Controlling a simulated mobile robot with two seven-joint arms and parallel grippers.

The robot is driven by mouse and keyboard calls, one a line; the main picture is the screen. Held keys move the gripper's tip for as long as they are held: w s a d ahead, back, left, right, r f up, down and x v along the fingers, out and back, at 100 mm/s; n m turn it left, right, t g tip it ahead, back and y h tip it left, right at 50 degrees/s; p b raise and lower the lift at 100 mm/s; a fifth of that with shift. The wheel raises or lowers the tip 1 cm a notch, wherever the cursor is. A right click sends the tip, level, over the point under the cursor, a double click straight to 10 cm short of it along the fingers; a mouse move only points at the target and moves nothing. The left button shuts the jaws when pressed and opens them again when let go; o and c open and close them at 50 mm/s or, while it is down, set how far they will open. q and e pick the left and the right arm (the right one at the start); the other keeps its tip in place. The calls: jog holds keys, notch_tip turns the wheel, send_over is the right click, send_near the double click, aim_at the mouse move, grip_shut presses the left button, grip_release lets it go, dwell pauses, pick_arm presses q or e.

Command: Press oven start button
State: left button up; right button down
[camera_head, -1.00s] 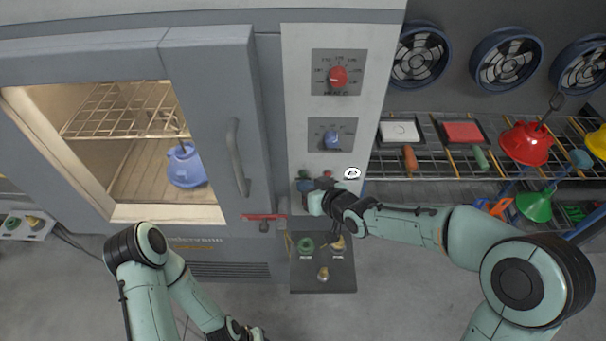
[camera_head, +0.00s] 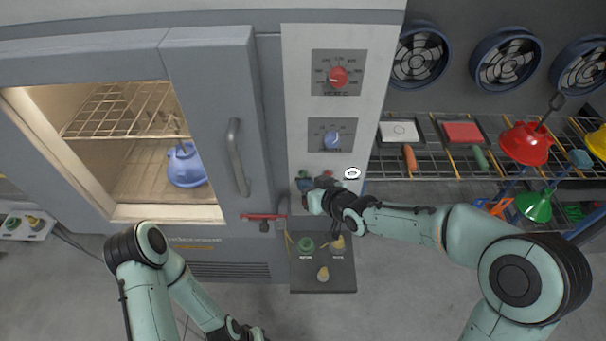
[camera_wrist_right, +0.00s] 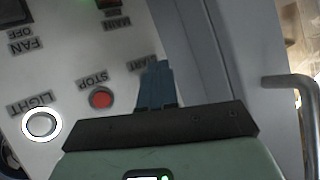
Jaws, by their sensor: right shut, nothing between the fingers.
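The oven (camera_head: 212,130) stands at the left, with a light control panel (camera_head: 300,105) on its right side. In the right wrist view, the START label (camera_wrist_right: 140,64) is partly covered by my right gripper (camera_wrist_right: 153,72). Its blue fingers are shut and empty, and their tips lie over the start button's place. The button itself is hidden there, so I cannot tell whether they touch it. In the head view my right gripper (camera_head: 304,185) is at the panel's lower part. My left gripper (camera_head: 252,333) shows only partly at the bottom edge.
The red stop button (camera_wrist_right: 101,98) and the ringed light button (camera_wrist_right: 41,124) sit beside my fingers. A door handle (camera_head: 236,158) is left of the panel. A lower box (camera_head: 322,272) with knobs juts out below. A wire shelf (camera_head: 455,165) is to the right.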

pick_arm(q)
jog(key=shift+w, duration=0.1)
pick_arm(e)
jog(key=shift+w, duration=0.3)
pick_arm(q)
jog(key=shift+w+r, duration=0.15)
jog(key=shift+r, duration=0.1)
pick_arm(e)
jog(key=shift+w, duration=0.35)
dwell(0.5)
pick_arm(q)
jog(key=shift+s+f+b, duration=0.4)
jog(key=shift+s+f, duration=0.35)
jog(key=shift+f, duration=0.05)
pick_arm(e)
jog(key=shift+s, duration=0.85)
